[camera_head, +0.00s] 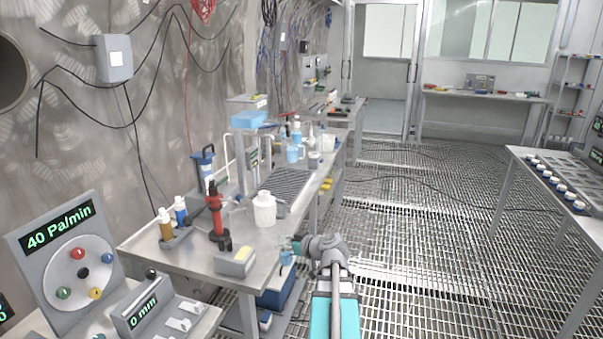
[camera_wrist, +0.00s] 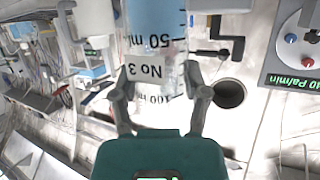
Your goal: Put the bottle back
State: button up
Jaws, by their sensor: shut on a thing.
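A clear graduated bottle (camera_wrist: 157,30) with blue liquid, a "No 3" label and ml marks fills the top middle of the wrist view. My gripper (camera_wrist: 160,88) is shut on it, one finger on each side of the label. In the head view my gripper (camera_head: 297,244) is at the front right edge of the steel bench (camera_head: 190,262), and the small blue bottle (camera_head: 287,257) shows there, partly hidden by the fingers. Its base and what lies directly under it are hard to tell.
On the bench are a white jug (camera_head: 264,210), a red stand (camera_head: 215,212), a grey box (camera_head: 237,261) and a brown bottle (camera_head: 166,226) beside a blue-topped bottle (camera_head: 180,210). More blue vessels (camera_head: 293,152) stand farther back. The grated floor to the right is open.

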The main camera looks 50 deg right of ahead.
notch_tip(320, 180, up, 12)
jog(key=p, duration=1.1)
jog(key=shift+f, duration=0.2)
jog(key=shift+d, duration=0.1)
